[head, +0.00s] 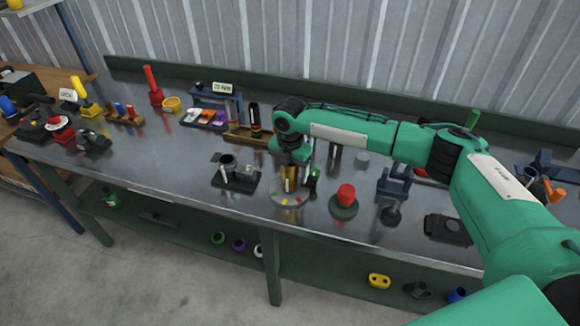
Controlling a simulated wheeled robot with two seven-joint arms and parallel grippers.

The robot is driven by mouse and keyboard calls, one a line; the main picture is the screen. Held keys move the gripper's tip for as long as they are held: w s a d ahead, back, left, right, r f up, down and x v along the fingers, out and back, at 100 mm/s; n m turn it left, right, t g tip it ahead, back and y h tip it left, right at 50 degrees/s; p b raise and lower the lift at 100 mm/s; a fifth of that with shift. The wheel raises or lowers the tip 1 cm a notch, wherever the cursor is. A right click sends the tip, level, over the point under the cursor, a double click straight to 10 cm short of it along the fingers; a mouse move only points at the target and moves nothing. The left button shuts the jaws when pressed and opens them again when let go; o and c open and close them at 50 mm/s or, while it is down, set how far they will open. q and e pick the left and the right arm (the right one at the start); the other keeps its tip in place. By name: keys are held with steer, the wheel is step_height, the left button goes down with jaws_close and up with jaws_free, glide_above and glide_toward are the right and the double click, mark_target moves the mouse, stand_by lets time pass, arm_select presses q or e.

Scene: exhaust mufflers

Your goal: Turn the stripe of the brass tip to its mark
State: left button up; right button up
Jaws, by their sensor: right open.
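The brass tip (289,185) stands upright on a round pale dial (286,199) with coloured marks along its rim, near the front edge of the bench. My right gripper (296,173) points straight down over the brass tip, its jaws open; one dark finger shows just right of the tip. The gripper hides the top of the tip. The stripe on the tip is too small to make out against the marks. My left gripper is not in view.
Left of the dial stands a dark fixture (236,181) with upright parts. Right of it are a red knob on a round base (345,197) and a blue stand (396,180). A rack (210,112) with coloured pieces stands further back. The steel bench top (150,165) is clear at front left.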

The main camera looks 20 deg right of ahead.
steer(key=c, duration=1.1)
steer(key=shift+r+m+p, duration=0.15)
steer(key=shift+m+p, duration=0.15)
steer(key=shift+p, duration=0.2)
steer(key=shift+c, duration=0.2)
steer(key=shift+m+p, duration=1.4)
steer(key=shift+p, duration=0.1)
steer(key=shift+m+p, duration=0.6)
steer(key=shift+p, duration=0.15)
steer(key=shift+m+p, duration=1)
steer(key=shift+m, duration=0.1)
steer(key=shift+s+m+p, duration=0.1)
steer(key=shift+m+p, duration=1.1)
steer(key=shift+p, duration=0.1)
steer(key=shift+m, duration=0.4)
